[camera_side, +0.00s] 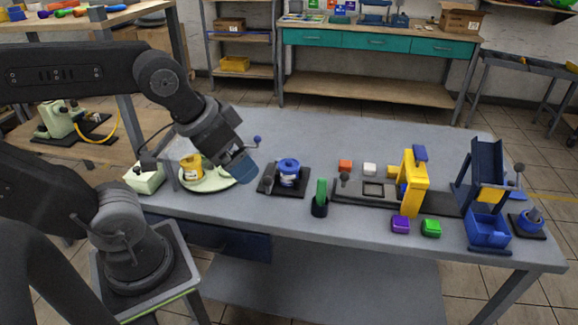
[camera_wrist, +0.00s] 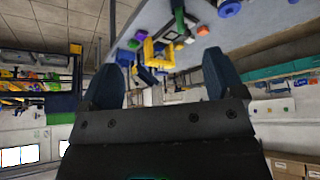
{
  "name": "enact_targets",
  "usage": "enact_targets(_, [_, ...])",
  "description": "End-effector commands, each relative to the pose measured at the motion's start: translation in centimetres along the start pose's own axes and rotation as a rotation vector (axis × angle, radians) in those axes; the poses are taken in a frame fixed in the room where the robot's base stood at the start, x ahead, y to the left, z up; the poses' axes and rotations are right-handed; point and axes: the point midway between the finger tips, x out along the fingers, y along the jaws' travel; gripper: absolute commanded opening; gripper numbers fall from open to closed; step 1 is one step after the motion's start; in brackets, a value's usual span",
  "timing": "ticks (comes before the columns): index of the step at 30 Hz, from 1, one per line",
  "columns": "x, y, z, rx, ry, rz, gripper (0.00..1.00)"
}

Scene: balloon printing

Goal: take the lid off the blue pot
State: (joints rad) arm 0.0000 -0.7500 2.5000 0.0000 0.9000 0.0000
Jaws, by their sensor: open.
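The side view does not show the gap between the fingers clearly.
A yellow cup (camera_side: 190,168) stands on the pale round plate (camera_side: 212,183). A green-handled tool (camera_side: 320,194) stands right of the pot. Further right are a yellow frame (camera_side: 412,183), small coloured blocks and a blue bin (camera_side: 489,231). The table behind the pot is clear.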

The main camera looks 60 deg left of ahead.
Motion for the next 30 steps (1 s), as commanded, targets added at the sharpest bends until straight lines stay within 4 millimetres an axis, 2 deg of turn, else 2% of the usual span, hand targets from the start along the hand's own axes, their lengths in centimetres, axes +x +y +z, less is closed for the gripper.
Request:
enact_targets(3, [0.0,0.0,0.0,0.000,0.000,0.000,0.97])
enact_targets(10, [0.0,-0.1,-0.1,0.009,-0.003,-0.003,0.97])
enact_targets(14, [0.4,-0.7,-1.6,0.109,-0.037,-0.027,0.97])
enact_targets(17, [1.3,-1.7,-3.9,0.282,-0.098,-0.058,0.97])
enact_targets(23, [4.9,-4.9,-9.3,0.727,-0.272,-0.095,0.97])
enact_targets(30, [11.6,-9.4,-14.2,1.242,-0.506,-0.041,0.97])
